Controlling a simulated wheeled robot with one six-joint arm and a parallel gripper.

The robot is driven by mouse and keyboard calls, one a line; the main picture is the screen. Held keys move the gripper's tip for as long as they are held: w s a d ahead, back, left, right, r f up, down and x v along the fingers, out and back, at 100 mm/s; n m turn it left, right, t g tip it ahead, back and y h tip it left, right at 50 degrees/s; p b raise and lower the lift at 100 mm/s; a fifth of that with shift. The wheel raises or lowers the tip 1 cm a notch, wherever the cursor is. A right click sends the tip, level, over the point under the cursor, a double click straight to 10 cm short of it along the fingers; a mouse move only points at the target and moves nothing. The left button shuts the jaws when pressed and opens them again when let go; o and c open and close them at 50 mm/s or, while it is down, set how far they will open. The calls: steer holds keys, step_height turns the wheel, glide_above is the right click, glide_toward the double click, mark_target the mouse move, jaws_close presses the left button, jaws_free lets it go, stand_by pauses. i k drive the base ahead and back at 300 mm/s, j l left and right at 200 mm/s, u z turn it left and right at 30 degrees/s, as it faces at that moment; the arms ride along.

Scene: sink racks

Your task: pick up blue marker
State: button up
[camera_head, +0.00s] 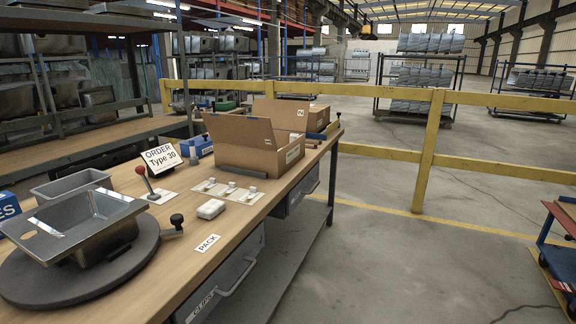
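I cannot make out a blue marker for certain. Small slim items (316,137), one of them bluish, lie at the far right end of the wooden workbench (222,222), beside the cardboard boxes. They are too small to tell apart. My gripper is not in view.
A steel sink (84,226) sits on a dark round turntable (100,285) at the near left. An open cardboard box (252,143), a red-knobbed lever (144,180), an order sign (161,158) and a white block (211,209) stand on the bench. A yellow railing (428,150) runs behind.

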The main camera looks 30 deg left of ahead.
mark_target(192, 144)
steer(key=i+u, duration=0.45)
steer(key=i+l+u, duration=0.15)
steer(key=u, duration=0.3)
steer(key=i+l+u, duration=0.25)
steer(key=u, duration=0.2)
steer(key=i+l+u, duration=0.3)
steer(key=u, duration=0.2)
steer(key=i+l+u, duration=0.6)
steer(key=i+l, duration=0.15)
steer(key=l, duration=0.25)
steer(key=i+l+u, duration=0.2)
steer(key=l, duration=0.2)
